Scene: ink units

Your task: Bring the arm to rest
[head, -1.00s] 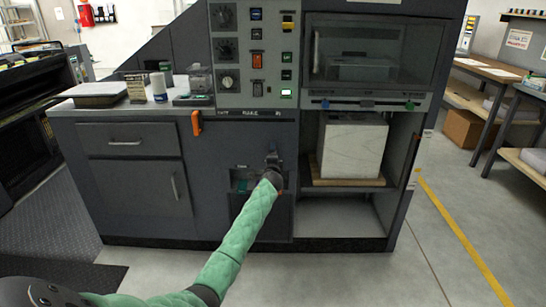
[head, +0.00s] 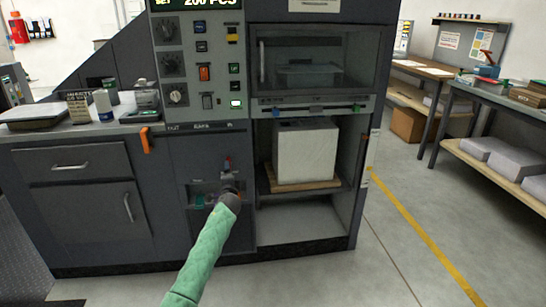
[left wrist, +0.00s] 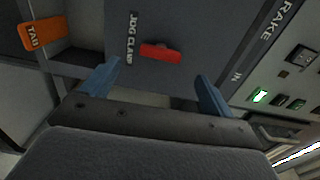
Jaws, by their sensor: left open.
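My left arm, in a green sleeve, reaches up from the bottom of the head view to the front of a dark grey machine (head: 90,215). My left gripper (head: 227,165) is before a small recess in the machine's lower front. In the left wrist view the left gripper (left wrist: 155,85) is open, its two blue fingers wide apart with nothing between them. Beyond the fingers is a panel marked "JOG CLAMP" with a red lever (left wrist: 160,54), apart from both fingers. My right gripper is in neither view.
An orange tab (head: 146,140) sticks out at the counter's edge, left of the arm. A white paper stack (head: 306,152) stands on a wooden board in the open bay to the right. Workbenches (head: 500,120) stand further right. The floor beside the yellow line is clear.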

